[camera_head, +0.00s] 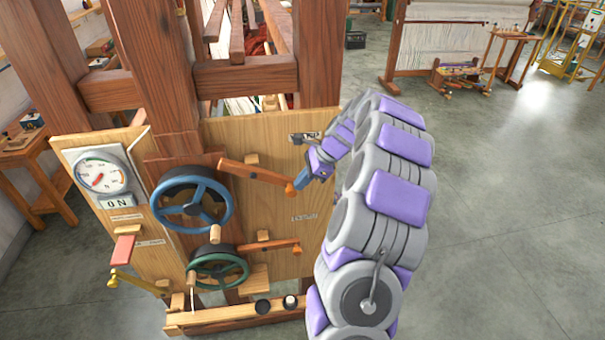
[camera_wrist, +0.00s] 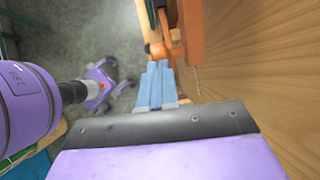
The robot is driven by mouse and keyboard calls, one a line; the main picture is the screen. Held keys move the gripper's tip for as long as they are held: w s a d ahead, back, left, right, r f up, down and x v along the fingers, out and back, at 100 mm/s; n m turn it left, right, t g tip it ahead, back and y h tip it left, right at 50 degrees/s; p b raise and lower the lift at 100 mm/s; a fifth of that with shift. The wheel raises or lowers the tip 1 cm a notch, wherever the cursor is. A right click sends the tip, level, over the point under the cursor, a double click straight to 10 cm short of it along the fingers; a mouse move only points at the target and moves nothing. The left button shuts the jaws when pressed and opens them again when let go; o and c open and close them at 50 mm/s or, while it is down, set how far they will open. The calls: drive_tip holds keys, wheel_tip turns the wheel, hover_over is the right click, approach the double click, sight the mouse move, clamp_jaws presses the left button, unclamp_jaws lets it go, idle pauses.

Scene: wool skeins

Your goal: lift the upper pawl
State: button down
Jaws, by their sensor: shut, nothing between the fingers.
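The upper pawl (camera_head: 255,172) is a reddish-brown wooden lever with an orange knob (camera_head: 290,188) at its right end. It reaches right from beside the upper blue handwheel (camera_head: 190,203) on the wooden panel. My gripper (camera_head: 299,183) is shut and empty, its blue fingertips right by the orange knob. In the wrist view the closed blue fingers (camera_wrist: 157,66) point at the orange knob (camera_wrist: 158,49); I cannot tell whether they touch it. The lower pawl (camera_head: 268,246) lies beside the green handwheel (camera_head: 218,270).
The wooden panel (camera_head: 225,135) stands close behind my gripper. A dial gauge (camera_head: 101,174) with an ON sign (camera_head: 118,202) is at left. A red-topped lever (camera_head: 124,246) sticks out below it. Open grey floor (camera_head: 500,200) lies to the right.

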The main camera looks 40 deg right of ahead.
drive_tip(key=shift+s+a+f+t+y, duration=0.1)
drive_tip(key=shift+a+f+t+y, duration=0.15)
drive_tip(key=shift+f+t+y, duration=0.35)
drive_tip(key=shift+s+f, duration=0.1)
drive_tip(key=shift+f, duration=0.1)
drive_tip(key=shift+d+r+p, duration=0.2)
drive_tip(key=shift+r+p, duration=0.25)
drive_tip(key=shift+p, duration=0.05)
drive_tip(key=v, duration=1.3)
drive_tip(key=shift+w+r+p, duration=0.25)
drive_tip(key=shift+r+p, duration=0.05)
drive_tip(key=shift+r, duration=0.15)
drive_tip(key=shift+d, duration=0.1)
